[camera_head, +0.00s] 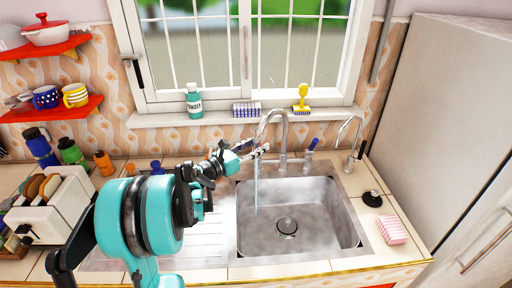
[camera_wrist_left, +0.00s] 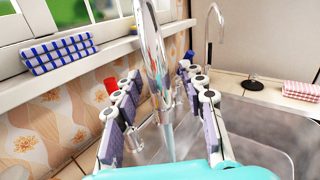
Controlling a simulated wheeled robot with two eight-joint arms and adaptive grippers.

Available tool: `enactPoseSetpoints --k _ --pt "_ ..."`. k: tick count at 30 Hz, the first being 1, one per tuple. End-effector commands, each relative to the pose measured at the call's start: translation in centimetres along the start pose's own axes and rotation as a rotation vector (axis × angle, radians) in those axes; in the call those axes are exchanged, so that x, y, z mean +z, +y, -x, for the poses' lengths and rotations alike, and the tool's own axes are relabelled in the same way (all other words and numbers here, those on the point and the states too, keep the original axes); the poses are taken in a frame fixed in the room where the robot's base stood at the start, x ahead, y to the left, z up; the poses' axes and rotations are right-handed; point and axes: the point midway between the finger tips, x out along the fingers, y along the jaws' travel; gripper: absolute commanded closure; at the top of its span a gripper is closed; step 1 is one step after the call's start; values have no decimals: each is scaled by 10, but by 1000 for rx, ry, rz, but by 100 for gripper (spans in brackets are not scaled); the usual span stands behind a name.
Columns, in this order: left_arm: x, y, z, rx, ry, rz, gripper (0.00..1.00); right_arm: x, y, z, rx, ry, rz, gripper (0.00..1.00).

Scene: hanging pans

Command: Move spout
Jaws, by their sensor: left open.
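The spout (camera_head: 270,118) is a curved chrome tube that rises behind the sink (camera_head: 345,215) and arches to the left. A thin stream of water (camera_head: 256,192) falls from its end into the basin. My left gripper (camera_head: 258,147) is open at the left side of the spout, with its fingers pointing right. In the left wrist view the spout (camera_wrist_left: 160,85) stands upright between the two spread fingers, and whether either finger touches it cannot be told. The right gripper is not in view.
A blue-tipped tap handle (camera_head: 311,147) and a thin second faucet (camera_head: 350,130) stand right of the spout. A toaster (camera_head: 52,208) stands left.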

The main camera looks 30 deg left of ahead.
Motion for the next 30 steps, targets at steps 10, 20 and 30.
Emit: enactPoseSetpoints --k 10,20,30 --pt "0 0 0 0 0 0 100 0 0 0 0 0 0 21" --pt "0 -7 -1 32 -2 0 100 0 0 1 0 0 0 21" --pt "-3 -49 -14 233 -18 0 100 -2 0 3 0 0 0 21"
